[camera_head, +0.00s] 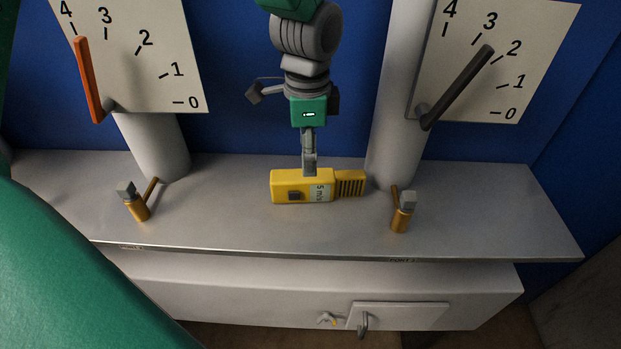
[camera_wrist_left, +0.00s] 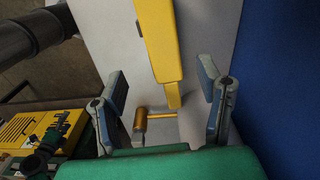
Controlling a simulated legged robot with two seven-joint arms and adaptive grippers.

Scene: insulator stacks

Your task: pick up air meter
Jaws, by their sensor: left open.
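The air meter (camera_head: 302,187) is a yellow box with a ribbed right end and a pale label. It lies on the grey shelf (camera_head: 230,215) between two gauges. My left gripper (camera_head: 309,168) points down from the top centre, with its visible finger at the meter's upper edge; I cannot tell whether it touches. In the left wrist view the left gripper (camera_wrist_left: 162,76) is open, one finger on each side of the meter (camera_wrist_left: 158,42). The meter's lower end shows between the fingers, and nothing is gripped. My right gripper is not in view.
A left gauge (camera_head: 140,60) with an orange needle and a right gauge (camera_head: 500,60) with a dark needle stand behind. Brass valves (camera_head: 138,203) and (camera_head: 402,212) flank the meter. The front shelf area between them is clear. A blue wall (camera_head: 350,135) is behind.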

